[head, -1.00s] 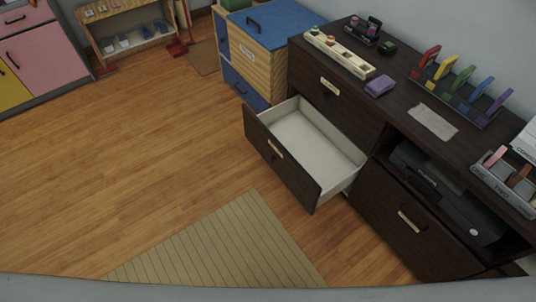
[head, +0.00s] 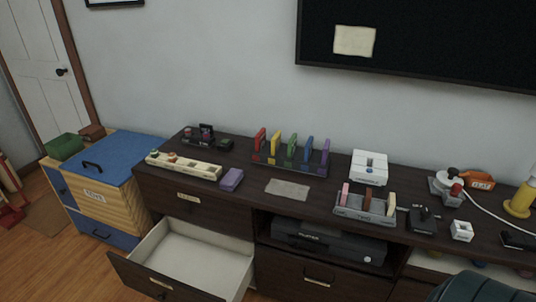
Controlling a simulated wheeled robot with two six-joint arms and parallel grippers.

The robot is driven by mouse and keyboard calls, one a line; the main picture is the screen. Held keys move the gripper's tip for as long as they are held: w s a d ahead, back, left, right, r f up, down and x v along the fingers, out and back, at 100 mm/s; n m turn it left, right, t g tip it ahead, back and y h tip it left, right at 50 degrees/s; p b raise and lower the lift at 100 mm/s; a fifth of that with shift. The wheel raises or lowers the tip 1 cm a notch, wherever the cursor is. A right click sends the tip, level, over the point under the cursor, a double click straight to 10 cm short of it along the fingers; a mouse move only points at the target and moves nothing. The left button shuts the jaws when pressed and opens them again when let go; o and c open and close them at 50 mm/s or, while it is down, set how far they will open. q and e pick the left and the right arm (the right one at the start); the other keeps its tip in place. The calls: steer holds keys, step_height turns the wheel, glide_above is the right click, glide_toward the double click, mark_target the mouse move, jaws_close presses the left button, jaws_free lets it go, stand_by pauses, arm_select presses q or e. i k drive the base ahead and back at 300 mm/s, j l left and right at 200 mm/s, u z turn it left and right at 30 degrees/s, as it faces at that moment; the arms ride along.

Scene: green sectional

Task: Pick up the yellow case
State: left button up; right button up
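The yellow case (head: 275,144) stands upright in a dark rack (head: 290,168) on top of the dark dresser, near the wall. It is second from the left, between a red case (head: 260,139) and a green case (head: 291,149). A blue case (head: 307,150) and a purple case (head: 324,157) stand further right in the same rack. The lower part of the yellow case is hidden by the rack. Neither of my grippers is in view.
An open, empty drawer (head: 205,258) sticks out of the dresser at the lower left. In front of the rack lie a grey cloth (head: 288,189) and a purple block (head: 231,179). A grey holder (head: 364,209) stands to the right. A dark rounded thing (head: 484,288) fills the bottom right corner.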

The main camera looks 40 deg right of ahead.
mark_target(276, 141)
steer(key=i+l, duration=0.15)
steer(key=i+z, duration=0.1)
steer(key=z, duration=0.25)
steer(key=i+l+z, duration=0.1)
steer(key=z, duration=0.3)
steer(key=i+z, duration=0.1)
steer(key=z, duration=0.25)
